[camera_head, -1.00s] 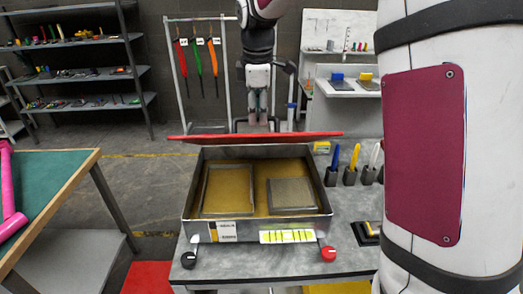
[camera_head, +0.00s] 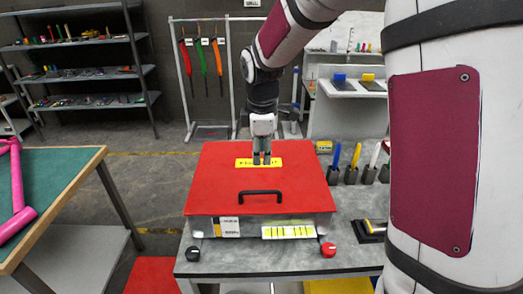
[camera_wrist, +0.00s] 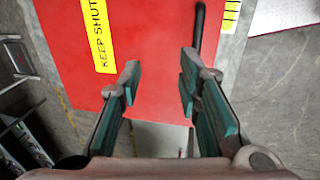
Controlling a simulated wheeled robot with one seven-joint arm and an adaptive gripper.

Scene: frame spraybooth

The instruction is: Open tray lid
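The tray's red lid (camera_head: 225,175) lies down over the metal tray box (camera_head: 290,222) on the grey bench, hiding the inside. The lid carries a black bar handle (camera_head: 261,193) near its front edge and a yellow label behind it. My gripper (camera_head: 262,161) is above the lid at the label, behind the handle and apart from it. In the wrist view my gripper's fingers (camera_wrist: 162,78) are apart with nothing between them. The red lid (camera_wrist: 150,40) fills the upper middle there, with the "KEEP SHUT" label (camera_wrist: 98,32) at left and the handle (camera_wrist: 198,28) at upper right.
Several holders with coloured tools (camera_head: 352,172) stand on the bench (camera_head: 285,257) right of the box. A red knob (camera_head: 328,250) and a black knob (camera_head: 193,254) are at the front. A green-topped table (camera_head: 55,180) is at left. Shelves and a hanging rack stand behind.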

